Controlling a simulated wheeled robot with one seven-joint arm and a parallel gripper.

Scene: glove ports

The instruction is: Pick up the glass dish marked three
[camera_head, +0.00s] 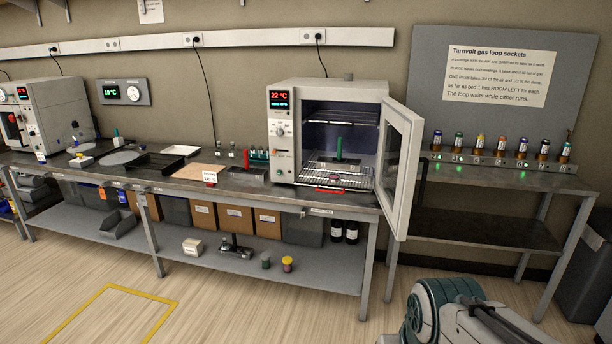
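I cannot make out a glass dish marked three; no such mark is readable at this size. An open oven (279,150) stands on the bench with a red "22 °C" display. Inside it is a wire rack (350,181) with a tray and a green upright piece (339,149) on it. A small dark pinkish item (334,178) lies near the rack's front; I cannot tell what it is. A flat round grey item (118,158) lies on the bench at left. Parts of my arm show at the lower right, but my gripper is not in view.
The oven door (402,165) is swung open to the right, jutting past the bench front. A row of several small bottles (500,146) stands on the right-hand table. Cardboard boxes (203,215) and bins fill the shelf under the bench. The floor (230,305) in front is clear.

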